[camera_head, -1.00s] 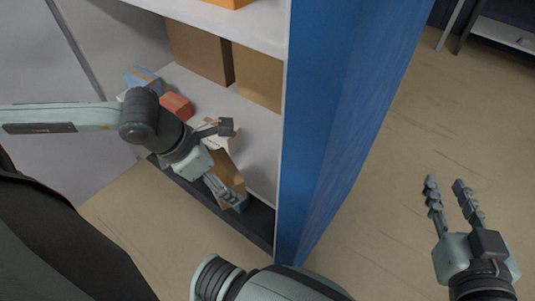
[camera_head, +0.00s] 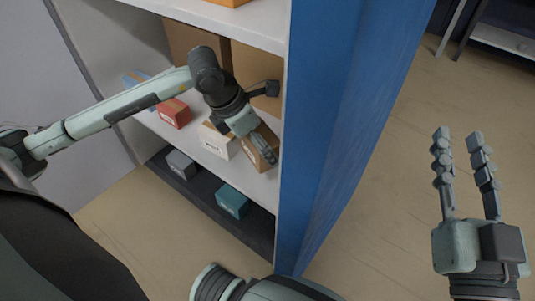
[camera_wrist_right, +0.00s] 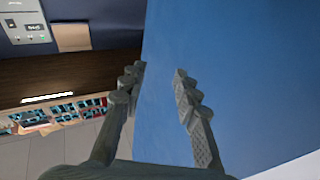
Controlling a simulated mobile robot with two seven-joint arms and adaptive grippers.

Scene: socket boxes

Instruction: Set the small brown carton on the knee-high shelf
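The small brown carton (camera_head: 251,153) is in my left gripper (camera_head: 267,152), at the right end of the knee-high white shelf (camera_head: 205,164). The gripper's fingers lie across the carton and hide part of it. The carton is tilted in the picture, just right of a white box. I cannot tell whether it touches the shelf. My right gripper (camera_head: 463,150) is open and empty, right of the shelf unit; its spread fingers also show in the right wrist view (camera_wrist_right: 160,80).
On the same shelf are a white box (camera_head: 214,141), a red box (camera_head: 175,113), a blue box (camera_head: 134,78) and large brown cartons (camera_head: 190,39). A grey box (camera_head: 181,164) and teal box (camera_head: 232,201) sit on the dark bottom level. A blue side panel (camera_head: 335,120) bounds the unit.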

